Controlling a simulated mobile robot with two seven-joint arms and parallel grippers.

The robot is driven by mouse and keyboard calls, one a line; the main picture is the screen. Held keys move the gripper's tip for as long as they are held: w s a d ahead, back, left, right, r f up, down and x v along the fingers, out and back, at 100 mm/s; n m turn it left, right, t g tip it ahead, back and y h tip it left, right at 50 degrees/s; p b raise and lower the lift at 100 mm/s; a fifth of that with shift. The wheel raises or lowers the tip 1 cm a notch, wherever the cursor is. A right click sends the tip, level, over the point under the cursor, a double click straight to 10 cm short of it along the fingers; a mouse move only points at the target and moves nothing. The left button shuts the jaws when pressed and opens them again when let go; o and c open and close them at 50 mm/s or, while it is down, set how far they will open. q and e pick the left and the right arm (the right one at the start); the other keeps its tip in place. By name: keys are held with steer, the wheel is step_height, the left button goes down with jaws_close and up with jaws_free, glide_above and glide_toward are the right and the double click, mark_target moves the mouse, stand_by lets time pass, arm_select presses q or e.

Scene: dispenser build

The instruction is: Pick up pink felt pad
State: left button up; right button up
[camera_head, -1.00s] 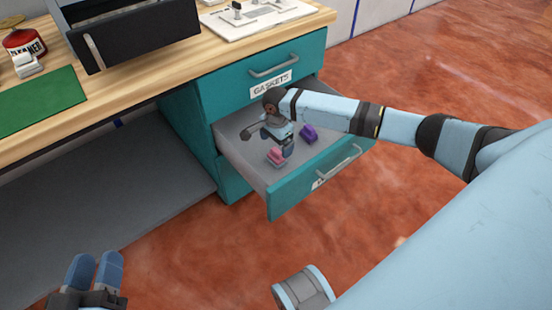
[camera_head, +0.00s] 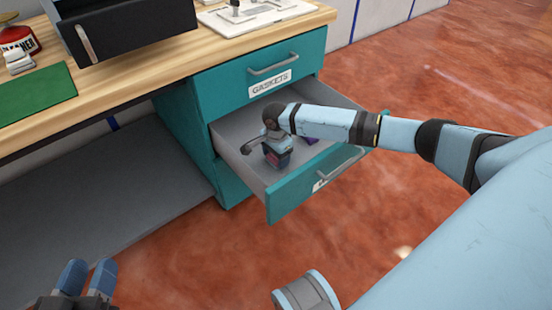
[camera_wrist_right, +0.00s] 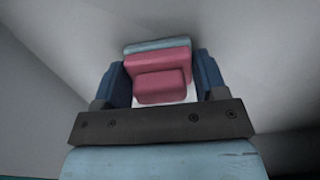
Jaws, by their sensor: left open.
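The pink felt pad (camera_wrist_right: 162,80) is a stepped pink block in the right wrist view. It lies between the two blue fingers of my right gripper (camera_wrist_right: 162,85), and a light blue edge shows just beyond it. In the head view my right gripper (camera_head: 275,155) reaches down into the open drawer and mostly hides the pad. The fingers flank the pad closely; I cannot tell whether they press on it. My left gripper (camera_head: 88,278) is open and empty at the bottom left, away from the drawer.
The open teal drawer (camera_head: 318,185) has a grey inside, and a purple pad (camera_head: 310,140) lies partly hidden under my right arm. A closed drawer labelled GASKETS (camera_head: 268,82) is above. The wooden worktop (camera_head: 130,78) holds a dark bin (camera_head: 130,35) and a green mat (camera_head: 35,95).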

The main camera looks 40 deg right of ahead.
steer(key=shift+c, duration=1.1)
steer(key=shift+r+p, duration=0.35)
steer(key=shift+r, duration=0.25)
step_height(320, 180, up, 3)
steer(key=shift+f+p, duration=0.1)
steer(key=shift+p, duration=0.7)
arm_select(q)
step_height(320, 180, up, 9)
steer(key=s+n+t+p, duration=0.1)
steer(key=n+t+p, duration=0.1)
steer(key=p, duration=0.4)
steer(key=shift+a+r+t+p, duration=0.15)
steer(key=shift+a+t+p, duration=0.15)
steer(key=shift+t, duration=0.3)
arm_select(e)
step_height(320, 180, up, 16)
